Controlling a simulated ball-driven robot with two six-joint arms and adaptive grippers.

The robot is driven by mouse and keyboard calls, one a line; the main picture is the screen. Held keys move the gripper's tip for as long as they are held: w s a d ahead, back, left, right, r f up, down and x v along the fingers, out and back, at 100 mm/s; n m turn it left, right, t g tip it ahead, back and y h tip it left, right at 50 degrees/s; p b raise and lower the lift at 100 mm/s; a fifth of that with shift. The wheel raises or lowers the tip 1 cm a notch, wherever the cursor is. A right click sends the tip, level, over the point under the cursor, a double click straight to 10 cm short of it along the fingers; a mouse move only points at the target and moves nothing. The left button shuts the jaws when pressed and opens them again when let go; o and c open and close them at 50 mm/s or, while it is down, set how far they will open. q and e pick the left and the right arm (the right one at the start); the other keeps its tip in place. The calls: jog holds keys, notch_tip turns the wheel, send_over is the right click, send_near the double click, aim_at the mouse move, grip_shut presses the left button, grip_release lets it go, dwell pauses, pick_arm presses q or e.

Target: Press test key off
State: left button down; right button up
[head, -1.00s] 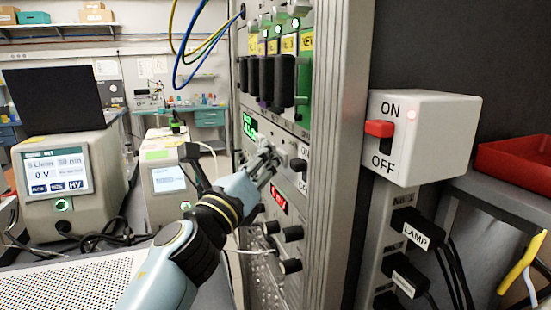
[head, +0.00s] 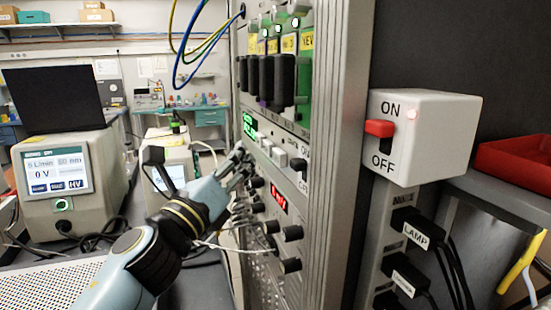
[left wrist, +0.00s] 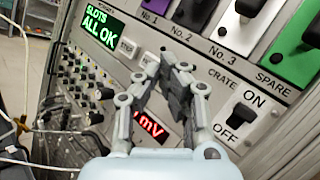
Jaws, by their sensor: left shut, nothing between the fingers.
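The rack panel (head: 262,170) stands right of my left gripper (head: 240,156) in the head view. Small pale keys (head: 279,156) sit in a row on it, just right of the fingertips. In the left wrist view, two pale keys (left wrist: 128,47) lie between the green "ALL OK" display (left wrist: 101,27) and my fingers; the second is partly hidden. Their lettering is too small to tell which is the test key. My left gripper (left wrist: 176,66) is shut and empty in front of the panel. Contact cannot be told. My right gripper is not in view.
A dark CRATE ON/OFF rocker (left wrist: 242,116) is right of the fingers in the wrist view. Dark module handles are above, knobs and cables below. A white box with a red ON/OFF switch (head: 380,128) is mounted right of the rack.

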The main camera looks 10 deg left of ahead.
pick_arm(q)
jog(key=shift+s+a, duration=0.35)
jog(key=shift+a, duration=0.2)
jog(key=shift+s+a, duration=0.35)
jog(key=shift+a, duration=0.2)
